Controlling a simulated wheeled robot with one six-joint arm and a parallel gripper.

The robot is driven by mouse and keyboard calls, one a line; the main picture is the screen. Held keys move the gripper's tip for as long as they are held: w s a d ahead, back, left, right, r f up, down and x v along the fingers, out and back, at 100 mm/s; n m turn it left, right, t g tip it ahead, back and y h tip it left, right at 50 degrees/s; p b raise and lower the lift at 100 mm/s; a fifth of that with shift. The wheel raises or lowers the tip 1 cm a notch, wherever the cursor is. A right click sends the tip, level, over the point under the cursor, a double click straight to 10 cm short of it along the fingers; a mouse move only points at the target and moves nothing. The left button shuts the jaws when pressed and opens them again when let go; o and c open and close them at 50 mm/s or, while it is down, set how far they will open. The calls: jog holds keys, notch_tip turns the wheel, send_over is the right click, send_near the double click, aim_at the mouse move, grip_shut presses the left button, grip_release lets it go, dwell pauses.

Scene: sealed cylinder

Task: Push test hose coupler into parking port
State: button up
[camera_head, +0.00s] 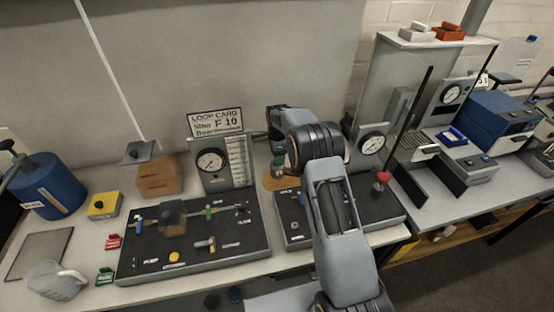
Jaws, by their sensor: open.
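My arm rises from the bottom and bends over the bench. My gripper (281,168) hangs down behind the forearm, over the back left of the right black panel (294,234); it is open, small and partly hidden. I see nothing clearly held in it. The left black panel (150,266) carries a brown block, a pale metal fitting (205,243), a yellow knob (174,257) and small coloured handles. I cannot tell which fitting is the test hose coupler or which is the parking port. My arm hides part of the right panel.
A gauge stand (211,162) and a loop card sign (216,122) stand behind the panels. A second gauge (371,143) and a red knob (383,177) are right of my arm.

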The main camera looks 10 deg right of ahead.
jog(key=shift+f, duration=0.55)
jog(key=shift+b, duration=0.45)
dwell(0.7)
grip_shut()
dwell(0.6)
jog(key=shift+r, duration=0.25)
jog(key=shift+r+p, duration=1.65)
jog(key=shift+r, duration=1.15)
